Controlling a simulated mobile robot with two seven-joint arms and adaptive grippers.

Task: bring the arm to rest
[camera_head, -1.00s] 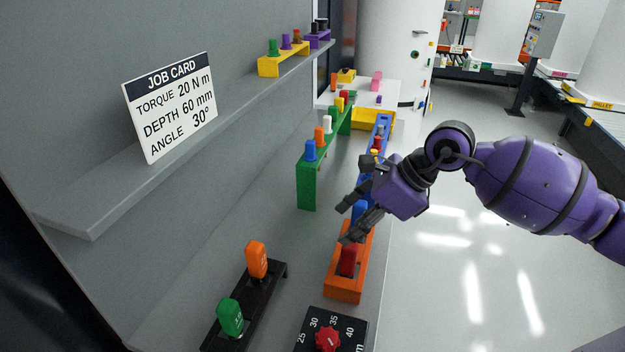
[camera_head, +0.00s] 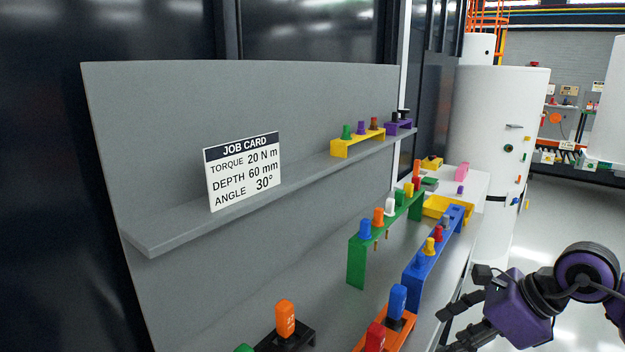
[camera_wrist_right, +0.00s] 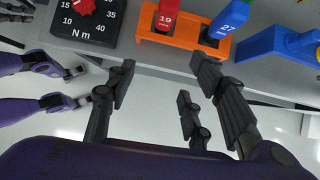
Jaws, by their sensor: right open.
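My right arm comes in at the lower right of the head view. Its purple and black right gripper (camera_head: 455,325) hangs beside the bench's right edge, partly cut off by the frame. In the right wrist view the dark fingers of this gripper (camera_wrist_right: 160,88) are spread apart with nothing between them. Bench edge and floor show behind them. The orange holder (camera_wrist_right: 181,45) stands beyond the fingers, apart from them, with a red piece (camera_wrist_right: 167,15) and a blue piece (camera_wrist_right: 228,18) in it. My left gripper is not seen.
The bench holds a green rack (camera_head: 357,262), a blue rack (camera_head: 413,290) and a yellow tray (camera_head: 436,207). A job card (camera_head: 243,171) stands on the grey shelf (camera_head: 180,240). A torque dial (camera_wrist_right: 82,16) sits left of the orange holder. Open floor (camera_head: 560,215) lies to the right.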

